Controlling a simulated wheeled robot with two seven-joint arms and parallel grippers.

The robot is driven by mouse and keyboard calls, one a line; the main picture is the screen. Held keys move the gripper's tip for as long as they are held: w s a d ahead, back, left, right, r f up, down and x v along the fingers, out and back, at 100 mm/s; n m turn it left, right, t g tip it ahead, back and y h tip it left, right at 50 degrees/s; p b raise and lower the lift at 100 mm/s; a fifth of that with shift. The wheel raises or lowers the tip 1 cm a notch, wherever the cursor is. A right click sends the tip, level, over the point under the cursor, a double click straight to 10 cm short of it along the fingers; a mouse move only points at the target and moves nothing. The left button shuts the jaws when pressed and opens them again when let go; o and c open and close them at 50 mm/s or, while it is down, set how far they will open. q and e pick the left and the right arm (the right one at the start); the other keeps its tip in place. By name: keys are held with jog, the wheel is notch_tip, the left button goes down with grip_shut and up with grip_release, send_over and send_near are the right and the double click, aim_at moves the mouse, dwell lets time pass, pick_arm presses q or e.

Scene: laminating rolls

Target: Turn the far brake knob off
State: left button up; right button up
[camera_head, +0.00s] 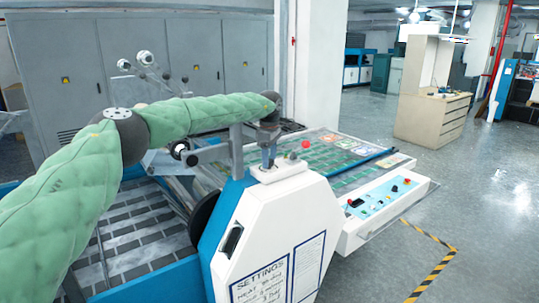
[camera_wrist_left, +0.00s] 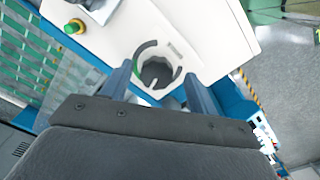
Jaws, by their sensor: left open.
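A dark, faceted brake knob (camera_wrist_left: 157,72) sits in a round recess on the white machine housing in the left wrist view. A pale mark shows on its lower face, and a dark arc with a small green part curves around it. My left gripper (camera_wrist_left: 158,80) is open, with one finger on each side of the knob. I cannot tell whether the fingers touch it. In the head view my left gripper (camera_head: 268,157) points down at the top of the white housing (camera_head: 285,215) and hides most of the knob. My right gripper is not in view.
A yellow-green knob (camera_wrist_left: 74,26) stands on the housing nearby. A red button (camera_head: 305,144) shows behind the housing. A control panel (camera_head: 380,198) lies to the right. Grey cabinets (camera_head: 150,60) stand at the back left. Open floor (camera_head: 480,200) lies to the right.

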pick_arm(q)
jog(key=shift+s+f, duration=0.1)
jog(key=shift+f, duration=0.15)
jog(key=shift+w+f, duration=0.2)
jog(key=shift+w, duration=0.25)
jog(key=shift+s+r, duration=0.15)
jog(key=shift+s, duration=0.05)
jog(key=c, duration=1)
